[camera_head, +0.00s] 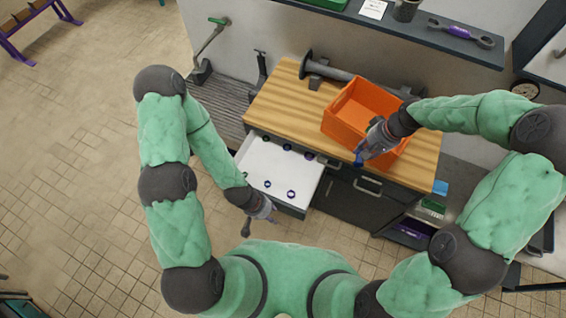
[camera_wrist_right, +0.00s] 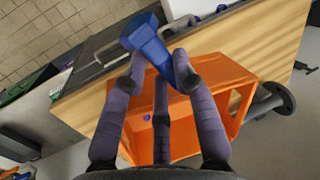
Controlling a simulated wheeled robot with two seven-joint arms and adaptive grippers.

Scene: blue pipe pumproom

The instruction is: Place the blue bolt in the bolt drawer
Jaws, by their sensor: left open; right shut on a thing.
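The blue bolt (camera_wrist_right: 150,42) is held between the fingertips of my right gripper (camera_wrist_right: 158,68). In the head view the bolt (camera_head: 358,160) shows at the tip of my right gripper (camera_head: 368,152), above the front edge of the wooden bench top. The bolt drawer (camera_head: 277,171) is pulled out to the left of it, with a white inside and several small dark and blue pieces lying spread in it. My left gripper (camera_head: 259,221) is open and empty, near the drawer's front left corner.
An orange crate (camera_head: 345,110) stands on the wooden bench (camera_head: 276,101) beside my right gripper. A grey flanged pipe (camera_head: 340,73) lies behind it. Closed drawers with handles (camera_head: 368,186) are right of the open drawer.

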